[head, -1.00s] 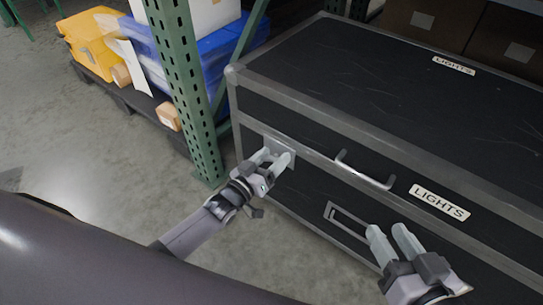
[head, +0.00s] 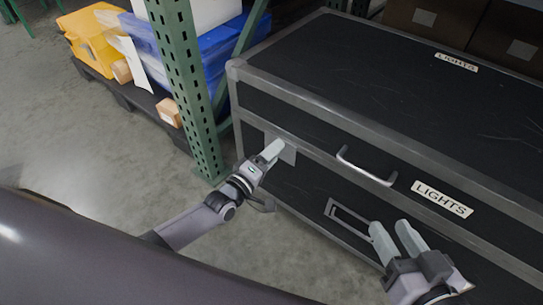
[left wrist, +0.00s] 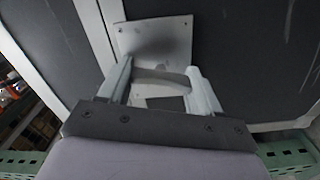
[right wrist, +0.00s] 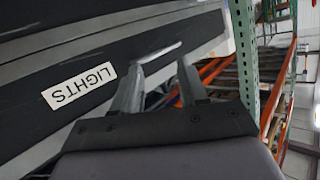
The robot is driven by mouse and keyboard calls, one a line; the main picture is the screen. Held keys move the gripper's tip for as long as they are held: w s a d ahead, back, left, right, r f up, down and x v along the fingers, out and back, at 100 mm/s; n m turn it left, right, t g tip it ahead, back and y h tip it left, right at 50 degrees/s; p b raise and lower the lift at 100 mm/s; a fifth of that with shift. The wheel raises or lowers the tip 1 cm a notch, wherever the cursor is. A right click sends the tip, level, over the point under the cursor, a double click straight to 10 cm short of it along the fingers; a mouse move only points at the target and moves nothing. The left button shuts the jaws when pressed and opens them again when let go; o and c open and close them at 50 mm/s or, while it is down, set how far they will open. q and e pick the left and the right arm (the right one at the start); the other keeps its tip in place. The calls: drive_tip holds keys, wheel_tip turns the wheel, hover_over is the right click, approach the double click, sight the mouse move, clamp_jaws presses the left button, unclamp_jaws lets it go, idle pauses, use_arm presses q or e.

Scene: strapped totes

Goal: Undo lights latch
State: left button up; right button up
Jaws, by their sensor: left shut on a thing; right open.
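The black case (head: 400,95) with grey metal edging carries white LIGHTS labels on its lid and front. Its latch has a square riveted plate (head: 288,152) at the front's left end, across the lid seam. The left wrist view shows this plate (left wrist: 155,38) and a grey latch piece (left wrist: 160,80) between the fingers. My left gripper (head: 274,150) is shut on that latch piece; its fingers partly hide the latch in the head view. My right gripper (head: 391,229) is open and empty in front of the case, below the front LIGHTS label (head: 441,199).
A bar handle (head: 366,168) sticks out of the case front, right of the latch. A recessed frame (head: 350,220) lies below it. A green rack post (head: 185,90) stands close left of the case. Blue and yellow bins stand beyond it. The floor at left is clear.

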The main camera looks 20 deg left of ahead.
use_arm(q)
drive_tip(key=shift+f+n, duration=0.15)
drive_tip(key=shift+n, duration=0.55)
drive_tip(key=shift+s+n+b, duration=0.1)
drive_tip(key=shift+n+b, duration=0.35)
drive_tip(key=shift+n, duration=0.25)
use_arm(e)
drive_tip(key=shift+d+r+t, duration=0.15)
drive_tip(key=shift+d+t, duration=0.15)
use_arm(q)
drive_tip(key=shift+n, duration=0.3)
use_arm(e)
drive_tip(key=shift+s+d, duration=0.1)
use_arm(q)
drive_tip(key=o, duration=1.1)
drive_tip(key=shift+c, duration=0.2)
